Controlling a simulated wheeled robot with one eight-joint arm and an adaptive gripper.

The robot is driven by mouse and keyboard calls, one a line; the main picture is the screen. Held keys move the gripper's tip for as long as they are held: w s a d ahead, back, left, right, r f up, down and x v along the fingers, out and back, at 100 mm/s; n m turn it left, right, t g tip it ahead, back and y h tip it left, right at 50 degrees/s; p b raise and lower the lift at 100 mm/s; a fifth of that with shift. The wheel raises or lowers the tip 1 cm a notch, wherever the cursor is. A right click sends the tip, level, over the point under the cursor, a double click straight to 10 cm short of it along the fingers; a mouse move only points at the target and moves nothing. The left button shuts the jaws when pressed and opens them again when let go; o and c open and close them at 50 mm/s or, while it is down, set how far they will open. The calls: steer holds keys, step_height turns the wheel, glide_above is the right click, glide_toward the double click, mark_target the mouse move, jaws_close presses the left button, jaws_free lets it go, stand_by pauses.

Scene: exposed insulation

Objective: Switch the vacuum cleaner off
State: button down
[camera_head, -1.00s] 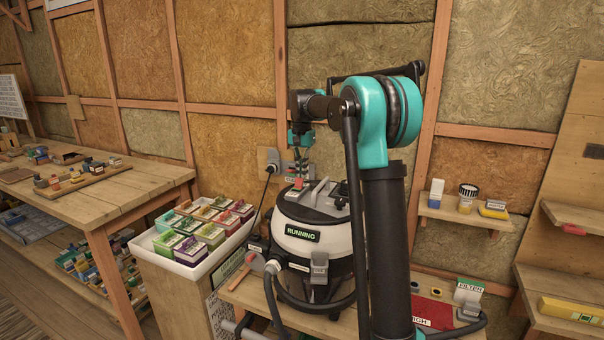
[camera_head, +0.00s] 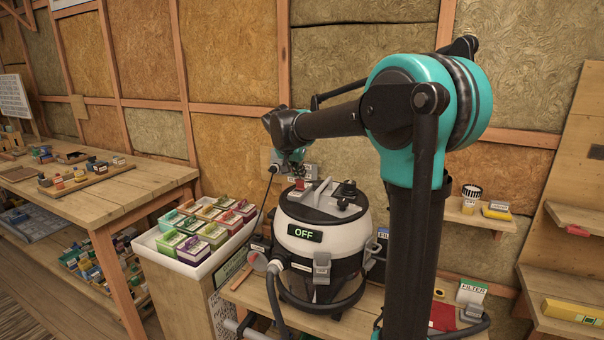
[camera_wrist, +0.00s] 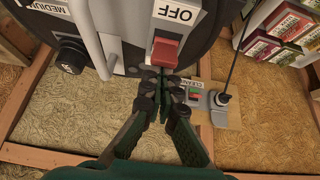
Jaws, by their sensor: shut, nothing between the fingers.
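The vacuum cleaner (camera_head: 318,243) stands on a low wooden bench, and its front display (camera_head: 304,233) reads OFF in green. On its lid is a red rocker switch (camera_wrist: 165,53), beside a label reading OFF (camera_wrist: 177,12); the switch also shows small in the head view (camera_head: 300,185). A black knob (camera_wrist: 70,56) sits on the lid near a MEDIUM label. My gripper (camera_wrist: 167,78) is shut and empty, its fingertips close to the red switch's near edge. I cannot tell whether they touch it. In the head view my gripper (camera_head: 297,170) is above the lid's back left.
A wall socket (camera_wrist: 210,100) with a plugged cord is behind the vacuum. A white tray (camera_head: 168,257) of coloured boxes stands to the left. A small shelf (camera_head: 470,217) with containers is on the right wall. The black hose (camera_head: 270,300) hangs at the vacuum's front.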

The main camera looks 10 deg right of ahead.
steer(key=shift+r, duration=0.15)
steer(key=shift+r, duration=0.65)
steer(key=shift+w+d+r, duration=0.1)
steer(key=shift+w, duration=0.05)
steer(key=w, duration=0.1)
steer(key=d+r, duration=0.1)
steer(key=w+r, duration=0.1)
steer(key=shift+w+d, duration=0.25)
steer(key=shift+w, duration=0.1)
steer(key=s+f+v, duration=0.1)
steer(key=v, duration=0.8)
steer(key=shift+s+a, duration=0.3)
steer(key=shift+a, duration=0.15)
